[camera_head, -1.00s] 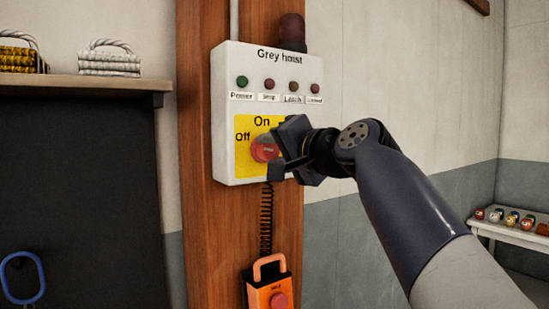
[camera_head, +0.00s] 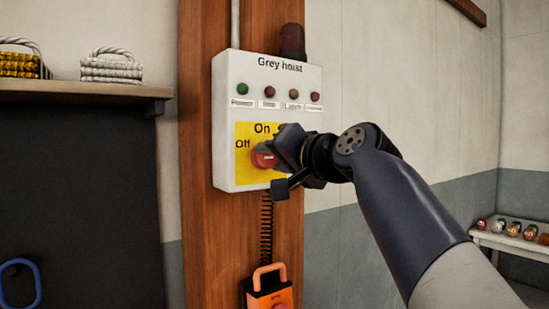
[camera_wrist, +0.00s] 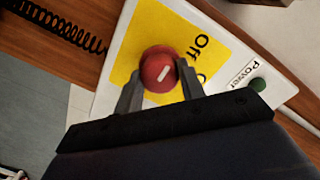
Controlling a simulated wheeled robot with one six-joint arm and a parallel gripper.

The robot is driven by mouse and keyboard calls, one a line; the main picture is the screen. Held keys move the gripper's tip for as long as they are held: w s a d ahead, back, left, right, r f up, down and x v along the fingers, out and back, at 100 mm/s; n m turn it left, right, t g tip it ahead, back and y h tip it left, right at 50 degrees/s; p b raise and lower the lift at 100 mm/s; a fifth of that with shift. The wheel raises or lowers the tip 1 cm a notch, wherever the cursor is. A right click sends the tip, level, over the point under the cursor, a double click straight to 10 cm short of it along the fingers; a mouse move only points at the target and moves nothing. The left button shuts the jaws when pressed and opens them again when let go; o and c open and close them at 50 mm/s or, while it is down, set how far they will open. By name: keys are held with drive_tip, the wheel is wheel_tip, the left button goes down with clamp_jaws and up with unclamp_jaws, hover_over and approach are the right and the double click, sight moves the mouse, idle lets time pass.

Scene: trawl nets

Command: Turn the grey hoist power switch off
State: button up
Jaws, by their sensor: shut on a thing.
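The grey hoist power switch is a red round knob (camera_head: 264,160) on a yellow plate (camera_head: 244,178), with "On" above it and "Off" to its upper left. In the wrist view the knob (camera_wrist: 157,62) carries a short white mark that slants; I cannot tell which label it points to. My gripper (camera_wrist: 160,82) is shut on the knob, one finger on each side. In the head view my gripper (camera_head: 282,163) covers the right part of the knob and plate.
The white "Grey hoist" box (camera_head: 225,120) has a row of small lamps above the plate and is fixed to a wooden post (camera_head: 197,240). An orange pendant (camera_head: 270,290) hangs below on a coiled cord. A shelf (camera_head: 80,88) with rope bundles is at left.

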drive_tip(key=o, duration=1)
drive_tip(key=b+v, duration=0.2)
drive_tip(key=v, duration=0.8)
drive_tip(key=shift+s+d, duration=0.2)
drive_tip(key=shift+s, duration=0.1)
drive_tip(key=p+x, duration=0.2)
drive_tip(key=x, duration=0.8)
drive_tip(key=shift+w+a, duration=0.2)
drive_tip(key=shift+w, duration=0.15)
